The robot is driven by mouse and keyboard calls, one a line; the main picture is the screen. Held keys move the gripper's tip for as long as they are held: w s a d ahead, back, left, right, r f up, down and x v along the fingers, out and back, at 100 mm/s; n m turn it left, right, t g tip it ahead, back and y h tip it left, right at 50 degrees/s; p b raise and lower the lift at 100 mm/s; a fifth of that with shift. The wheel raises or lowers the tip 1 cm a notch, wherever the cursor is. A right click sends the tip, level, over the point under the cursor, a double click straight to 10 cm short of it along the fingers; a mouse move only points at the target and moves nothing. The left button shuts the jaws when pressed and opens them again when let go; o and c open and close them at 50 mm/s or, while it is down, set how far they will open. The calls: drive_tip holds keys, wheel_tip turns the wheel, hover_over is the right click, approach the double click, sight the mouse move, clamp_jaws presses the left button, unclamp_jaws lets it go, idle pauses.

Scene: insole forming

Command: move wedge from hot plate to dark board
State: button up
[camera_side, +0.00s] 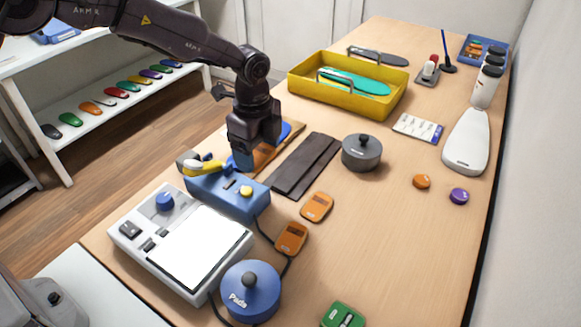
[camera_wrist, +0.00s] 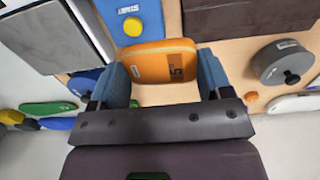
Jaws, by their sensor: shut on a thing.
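My gripper (camera_side: 241,158) hangs beyond the blue control box in the side view. In the wrist view its two blue fingers (camera_wrist: 163,78) are shut on an orange wedge (camera_wrist: 150,58) with a dark "5°" label. In the side view I cannot clearly make out the held wedge, behind my gripper and the box. The dark board (camera_side: 305,165) lies flat to the right of my gripper, and its bare surface shows at the top of the wrist view (camera_wrist: 240,15). The hot plate (camera_side: 200,248), with a pale flat top, stands at the front left.
The blue box (camera_side: 226,196) with a yellow button stands between hot plate and gripper. A grey lidded pot (camera_side: 361,153) stands right of the board. Two orange pieces (camera_side: 317,207) (camera_side: 291,238) and a blue pot (camera_side: 250,292) lie nearer. A yellow tray (camera_side: 345,95) is behind.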

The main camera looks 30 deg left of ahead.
hover_over(289, 179)
wheel_tip(289, 179, down, 7)
drive_tip(key=shift+a+f, duration=0.1)
drive_tip(key=shift+f, duration=1.5)
drive_tip(key=shift+f, duration=0.1)
drive_tip(key=o, duration=0.9)
wheel_tip(289, 179, up, 12)
drive_tip(key=shift+r, duration=0.1)
drive_tip(key=shift+r, duration=0.1)
